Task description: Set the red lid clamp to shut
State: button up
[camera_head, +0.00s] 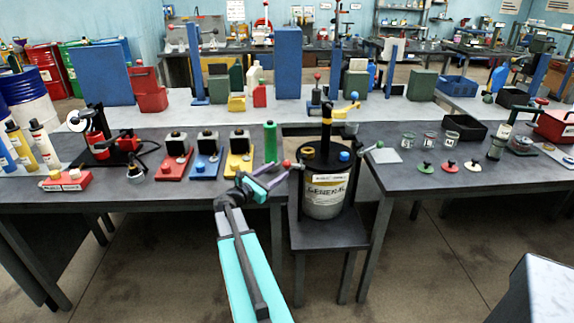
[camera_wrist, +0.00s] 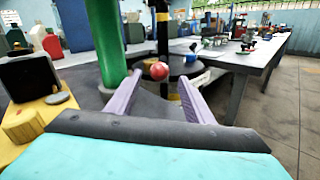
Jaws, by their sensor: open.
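A grey drum (camera_head: 324,203) with a dark lid (camera_head: 328,160) and a label reading GENERAL stands on a low dark stand. A red ball knob (camera_head: 286,163), which looks like the red lid clamp's handle, sticks out at the lid's left side. In the wrist view the red knob (camera_wrist: 159,70) appears between the tips of my fingers. My gripper (camera_head: 282,171) is open, its purple fingers pointing at the knob; I cannot tell whether they touch it. The clamp's body is mostly hidden in the wrist view.
A black and yellow post (camera_head: 326,120) rises from the lid, with a blue knob (camera_head: 344,156) beside it. A green cylinder (camera_head: 270,143) stands close left of my gripper, near a yellow-based block (camera_head: 239,163). Benches flank the drum; floor is clear in front.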

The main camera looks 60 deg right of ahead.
aim_at(284, 166)
jog(key=d, duration=0.2)
jog(key=d+p, duration=0.1)
jog(key=d, duration=0.1)
jog(key=s+d, duration=0.1)
jog(key=d, duration=0.2)
jog(key=shift+d, duration=0.1)
